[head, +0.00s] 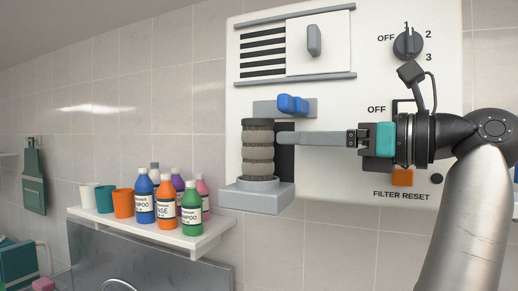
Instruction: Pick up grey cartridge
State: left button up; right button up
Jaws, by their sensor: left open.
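The grey cartridge (258,158), a ribbed cylinder with a dark top, stands upright in a light grey round seat (256,193) on the wall panel. My left gripper (283,138) reaches in from the right side of the head view, level with the upper part of the cartridge. Its fingers are seen edge-on and overlap each other. Their tips are at the cartridge's right edge; I cannot tell whether they touch it or reach around it. The jaws are open and hold nothing visible. My right gripper is not in view.
A blue latch (293,104) sits just above the cartridge. The white panel (370,50) carries a slider, a rotary knob (407,43) and an orange reset button (402,178). A shelf (215,238) with several bottles and cups is lower left.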

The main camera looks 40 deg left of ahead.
aim_at(272, 139)
pick_arm(q)
jog(key=a, duration=0.3)
jog(key=shift+s, duration=0.1)
jog(key=shift+s+a+p, duration=0.1)
jog(key=shift+a+p, duration=0.2)
jog(key=shift+a, duration=0.5)
jog(key=a, duration=0.1)
jog(key=a+p, duration=0.1)
jog(key=a, duration=0.2)
jog(key=shift+s+a+f+p, duration=0.15)
jog(key=shift+a+f+p, duration=0.1)
jog(key=shift+f+p, duration=0.1)
jog(key=shift+d, duration=0.1)
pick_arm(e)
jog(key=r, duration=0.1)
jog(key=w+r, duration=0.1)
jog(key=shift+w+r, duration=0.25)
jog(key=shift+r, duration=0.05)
pick_arm(q)
jog(key=c, duration=1.1)
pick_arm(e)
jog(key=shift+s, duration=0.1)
pick_arm(q)
jog(key=shift+r, duration=0.2)
